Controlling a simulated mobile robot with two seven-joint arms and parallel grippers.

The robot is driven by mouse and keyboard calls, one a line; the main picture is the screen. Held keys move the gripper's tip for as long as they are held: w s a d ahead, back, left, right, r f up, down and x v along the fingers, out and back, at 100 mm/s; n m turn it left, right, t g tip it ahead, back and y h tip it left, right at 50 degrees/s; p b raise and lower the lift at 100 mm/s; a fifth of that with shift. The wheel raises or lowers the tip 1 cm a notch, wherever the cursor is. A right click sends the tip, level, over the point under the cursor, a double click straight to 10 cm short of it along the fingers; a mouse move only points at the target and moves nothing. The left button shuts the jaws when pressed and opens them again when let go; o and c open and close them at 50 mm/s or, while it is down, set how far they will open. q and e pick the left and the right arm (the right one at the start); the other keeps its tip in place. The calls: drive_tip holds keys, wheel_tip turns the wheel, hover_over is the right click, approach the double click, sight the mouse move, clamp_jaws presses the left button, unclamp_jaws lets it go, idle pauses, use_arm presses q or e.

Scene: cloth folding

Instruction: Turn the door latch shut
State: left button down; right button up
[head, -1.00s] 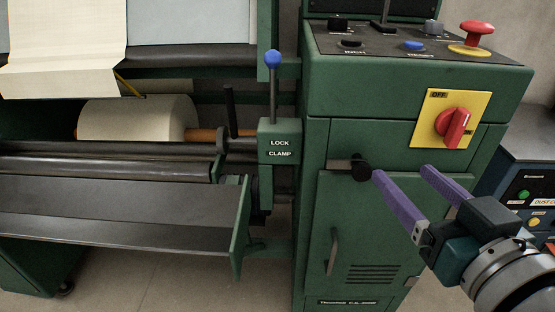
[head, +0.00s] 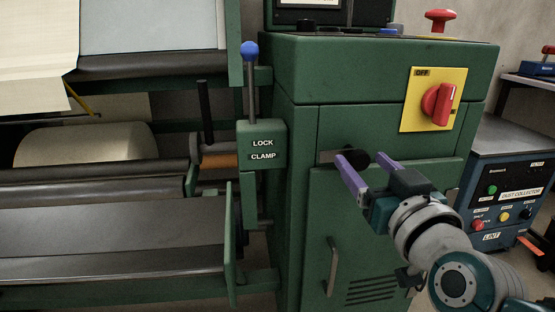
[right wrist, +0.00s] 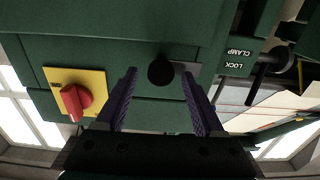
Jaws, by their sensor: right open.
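The door latch is a dark round knob (head: 359,159) on a metal bar (head: 331,157), at the top of the green cabinet door (head: 395,235). The bar points left from the knob. My right gripper (head: 361,170) is open in front of the latch, with its purple fingers pointing at it. In the right wrist view, the knob (right wrist: 161,71) shows between the two open fingers (right wrist: 158,88), near their tips. Contact cannot be told. My left gripper is not in view.
A red rotary switch (head: 438,104) on a yellow plate sits above the door. A blue-topped lever (head: 249,50) and the lock clamp block (head: 262,146) stand to the left. A door handle (head: 332,266) is below the latch. A dust collector box (head: 510,195) stands at right.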

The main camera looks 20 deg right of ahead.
drive_tip(key=shift+w+d, duration=0.1)
drive_tip(key=shift+w, duration=0.3)
drive_tip(key=shift+c, duration=0.3)
clamp_jaws()
